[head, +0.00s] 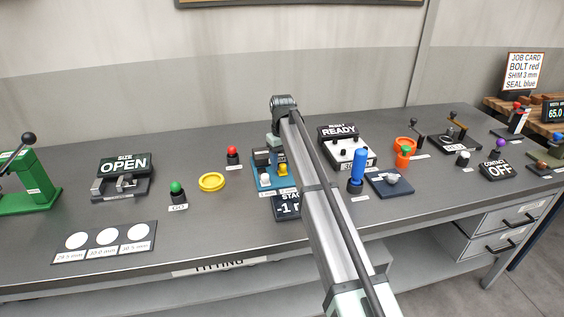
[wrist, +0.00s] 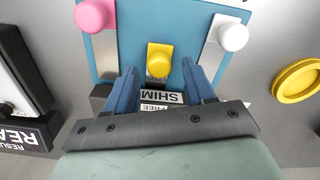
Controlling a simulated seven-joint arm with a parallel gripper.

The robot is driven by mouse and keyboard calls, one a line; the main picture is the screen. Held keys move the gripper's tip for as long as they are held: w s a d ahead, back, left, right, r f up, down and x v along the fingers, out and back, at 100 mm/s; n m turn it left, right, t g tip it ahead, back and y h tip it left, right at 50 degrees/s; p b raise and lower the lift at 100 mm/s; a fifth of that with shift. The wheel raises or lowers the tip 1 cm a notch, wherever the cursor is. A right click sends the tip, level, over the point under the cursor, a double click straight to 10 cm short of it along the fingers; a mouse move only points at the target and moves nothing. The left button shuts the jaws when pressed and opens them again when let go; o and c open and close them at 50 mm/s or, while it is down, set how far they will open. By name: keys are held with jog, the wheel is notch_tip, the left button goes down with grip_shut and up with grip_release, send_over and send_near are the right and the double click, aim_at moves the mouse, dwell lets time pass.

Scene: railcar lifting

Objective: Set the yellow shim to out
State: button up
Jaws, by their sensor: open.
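The yellow shim (wrist: 160,60) has a round knob on a yellow tab, in the middle of a blue block (wrist: 137,25). It also shows in the head view (head: 283,169), beside my arm. My gripper (wrist: 159,72) is open, with one blue finger on each side of the yellow knob and a gap on both sides. I cannot tell how far down the fingertips reach around the knob. A label reading SHIM (wrist: 158,97) lies between the fingers. In the head view my arm hides part of the block, and the fingers are hard to make out.
A yellow ring (head: 211,182) lies left on the bench. A STAC display (head: 287,206) stands in front, and a READY box (head: 340,133) to the right.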

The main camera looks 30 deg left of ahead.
jog(key=shift+f, duration=0.3)
grip_shut()
dwell(0.5)
